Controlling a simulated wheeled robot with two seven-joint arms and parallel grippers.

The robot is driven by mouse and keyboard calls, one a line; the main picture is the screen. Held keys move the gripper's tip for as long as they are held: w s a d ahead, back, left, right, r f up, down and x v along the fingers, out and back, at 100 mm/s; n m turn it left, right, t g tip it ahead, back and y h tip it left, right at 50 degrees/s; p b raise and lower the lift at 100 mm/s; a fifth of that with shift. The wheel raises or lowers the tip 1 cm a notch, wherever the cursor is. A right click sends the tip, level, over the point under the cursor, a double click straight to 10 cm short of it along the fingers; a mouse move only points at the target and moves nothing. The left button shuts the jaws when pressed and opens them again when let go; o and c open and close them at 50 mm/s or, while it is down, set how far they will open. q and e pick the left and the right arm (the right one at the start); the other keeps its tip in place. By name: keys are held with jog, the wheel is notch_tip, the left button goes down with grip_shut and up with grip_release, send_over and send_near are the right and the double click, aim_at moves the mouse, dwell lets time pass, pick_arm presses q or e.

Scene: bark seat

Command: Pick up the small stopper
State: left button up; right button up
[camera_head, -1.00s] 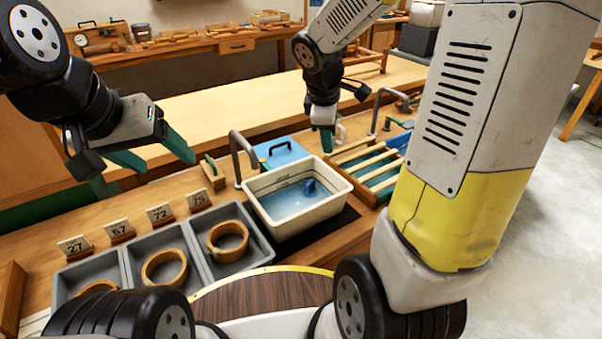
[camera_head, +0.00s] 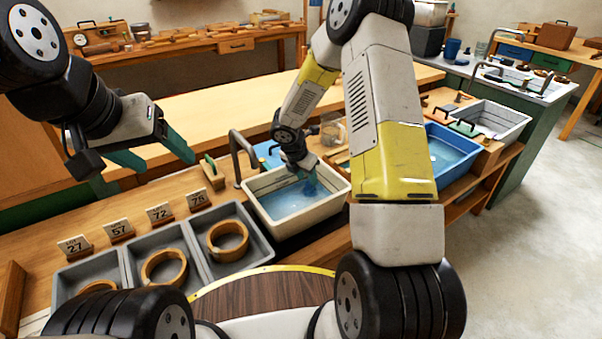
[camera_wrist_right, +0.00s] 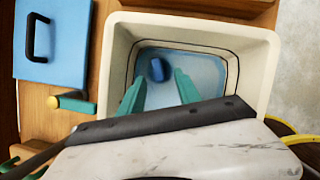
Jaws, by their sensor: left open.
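A small dark blue piece that looks like the stopper (camera_wrist_right: 157,70) lies in the water of the cream basin (camera_wrist_right: 108,60) in the right wrist view. In the head view my gripper hides it. My right gripper (camera_wrist_right: 160,88) is open, its two green fingers pointing into the basin just short of the stopper, with nothing between them. In the head view the right gripper (camera_head: 310,185) reaches down inside the basin (camera_head: 292,230). My left gripper (camera_head: 167,160) is open and empty, above the bench at the left.
A blue board with a black handle (camera_wrist_right: 52,40) lies beside the basin, near a tap (camera_head: 236,150). Grey trays with wooden rings (camera_head: 228,240) and number cards (camera_head: 160,213) stand to the left. A blue basin (camera_head: 450,150) is to the right.

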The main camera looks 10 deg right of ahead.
aim_at(310, 187)
jog(key=x, duration=0.5)
jog(key=shift+w+d, duration=0.2)
jog(key=shift+w, duration=0.15)
jog(key=shift+c, duration=0.4)
grip_shut()
